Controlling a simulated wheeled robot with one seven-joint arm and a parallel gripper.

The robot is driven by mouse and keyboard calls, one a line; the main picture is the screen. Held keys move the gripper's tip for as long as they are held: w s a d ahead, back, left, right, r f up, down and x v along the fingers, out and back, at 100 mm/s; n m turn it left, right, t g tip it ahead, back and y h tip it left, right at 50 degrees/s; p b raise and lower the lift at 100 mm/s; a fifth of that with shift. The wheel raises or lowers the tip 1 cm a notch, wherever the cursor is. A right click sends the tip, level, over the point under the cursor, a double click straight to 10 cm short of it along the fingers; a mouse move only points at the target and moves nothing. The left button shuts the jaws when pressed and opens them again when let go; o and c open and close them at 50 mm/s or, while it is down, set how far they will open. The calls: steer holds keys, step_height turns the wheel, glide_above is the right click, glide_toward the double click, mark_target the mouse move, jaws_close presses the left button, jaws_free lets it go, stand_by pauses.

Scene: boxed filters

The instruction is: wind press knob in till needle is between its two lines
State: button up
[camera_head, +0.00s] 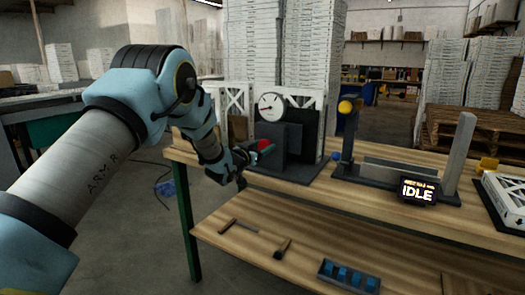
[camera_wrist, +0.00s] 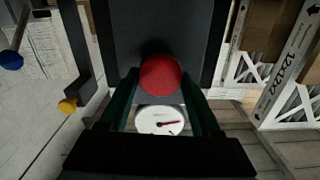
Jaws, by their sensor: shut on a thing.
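The press (camera_head: 287,150) is a dark block on a dark base at the bench's left end. Its red knob (camera_head: 264,145) faces my arm and shows as a round red ball in the wrist view (camera_wrist: 160,76). My gripper (camera_head: 252,156) is shut on the knob, with one green finger on each side of it in the wrist view (camera_wrist: 160,84). The white dial (camera_head: 271,107) stands on top of the press. It also shows between the fingers in the wrist view (camera_wrist: 147,119), its red needle pointing right there. The two lines are too small to make out.
Right of the press stand a post with a yellow ball (camera_head: 346,106) and a display reading IDLE (camera_head: 417,192). A blue ball (camera_head: 336,156) is beside the press. Boxed filters stand behind it, and one (camera_head: 506,200) lies at the far right. The lower shelf (camera_head: 310,245) holds tools and a blue-filled tray.

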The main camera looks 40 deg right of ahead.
steer(key=shift+s+f+m+b, duration=0.1)
steer(key=shift+f+m+b, duration=0.1)
steer(key=shift+m+b, duration=5.75)
steer(key=shift+w+f+m+b, duration=0.1)
steer(key=shift+f+m+b, duration=0.1)
steer(key=shift+m+b, duration=5.75)
steer(key=shift+s+f+m+b, duration=0.15)
steer(key=shift+m+b, duration=3.75)
steer(key=shift+b, duration=4.1)
steer(key=o, duration=1.4)
steer(key=shift+c, duration=0.2)
